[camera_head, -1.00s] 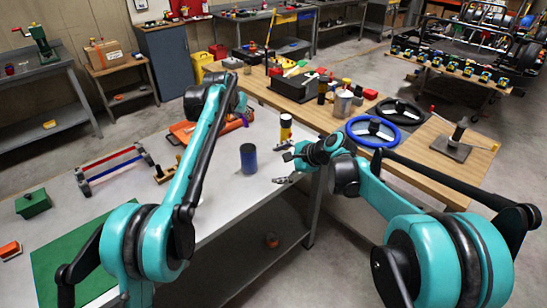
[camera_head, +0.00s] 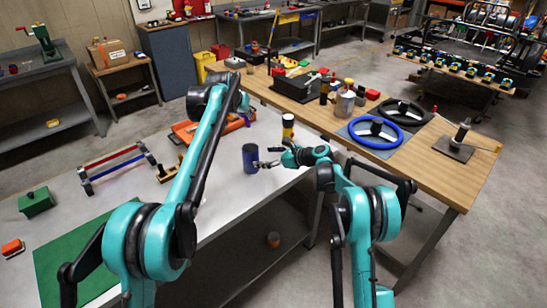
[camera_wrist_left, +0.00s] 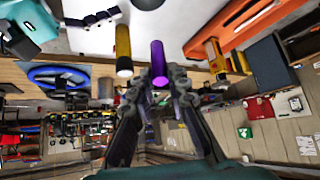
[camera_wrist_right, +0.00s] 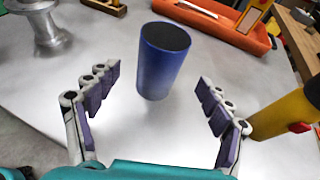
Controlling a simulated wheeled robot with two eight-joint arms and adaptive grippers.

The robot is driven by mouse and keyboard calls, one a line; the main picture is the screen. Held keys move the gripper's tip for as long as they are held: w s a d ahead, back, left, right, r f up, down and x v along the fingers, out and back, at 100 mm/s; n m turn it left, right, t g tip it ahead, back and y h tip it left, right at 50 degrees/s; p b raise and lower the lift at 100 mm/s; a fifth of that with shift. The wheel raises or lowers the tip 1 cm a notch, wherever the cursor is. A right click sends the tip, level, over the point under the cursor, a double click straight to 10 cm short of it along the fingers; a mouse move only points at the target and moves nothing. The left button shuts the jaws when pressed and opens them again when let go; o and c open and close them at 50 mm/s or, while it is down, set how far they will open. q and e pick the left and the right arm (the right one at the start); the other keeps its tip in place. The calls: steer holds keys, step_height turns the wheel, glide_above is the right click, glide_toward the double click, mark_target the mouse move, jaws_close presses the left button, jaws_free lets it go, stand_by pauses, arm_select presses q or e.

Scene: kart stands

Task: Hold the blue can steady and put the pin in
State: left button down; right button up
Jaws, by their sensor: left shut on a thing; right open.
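The blue can (camera_head: 250,158) stands upright on the light worktable (camera_head: 222,194); its dark top is visible in the right wrist view (camera_wrist_right: 165,62). My right gripper (camera_wrist_right: 155,100) is open, its fingers pointing at the can from either side, with the can ahead and between their lines. In the head view, the right gripper (camera_head: 265,164) is close to the can's right side; contact is not clear. My left gripper (camera_wrist_left: 158,84) is shut on a purple pin (camera_wrist_left: 158,58), held up above the table. In the head view, my left arm partly hides that gripper.
A yellow and black cylinder (camera_head: 288,126) stands right of the can, close to my right gripper (camera_wrist_right: 290,112). An orange tray (camera_wrist_right: 225,25) lies behind the can. A red and blue frame (camera_head: 115,168) and wooden piece (camera_head: 168,172) are at left.

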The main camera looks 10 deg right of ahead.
mark_target(257, 156)
steer(key=x, duration=0.7)
steer(key=shift+a+f, duration=0.1)
steer(key=c, duration=1.3)
